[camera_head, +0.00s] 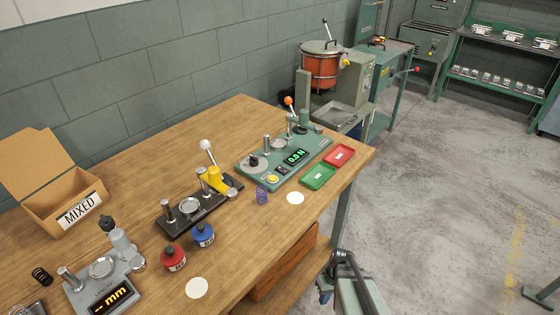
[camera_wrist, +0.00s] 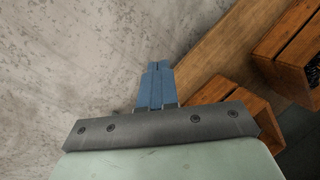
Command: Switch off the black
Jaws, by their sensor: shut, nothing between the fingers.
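A black-based bench device (camera_head: 200,207) stands mid-table, with metal posts, a small round plate, a yellow part and a lever with a white knob. I cannot make out a switch on it. A small black coil spring (camera_head: 41,275) stands at the left. My gripper (camera_head: 325,291) is low in front of the table's right end, apart from everything on the tabletop. In the wrist view its blue fingers (camera_wrist: 157,68) are together and empty, above the floor and beside wooden parts below the table.
A green device (camera_head: 255,178) with a "0.0 N" display, red (camera_head: 338,156) and green (camera_head: 318,176) trays, red (camera_head: 173,258) and blue (camera_head: 203,235) pots, a grey "mm" gauge (camera_head: 82,292) and a box marked "MIXED" (camera_head: 78,207) share the table. Open floor (camera_head: 450,200) lies to the right.

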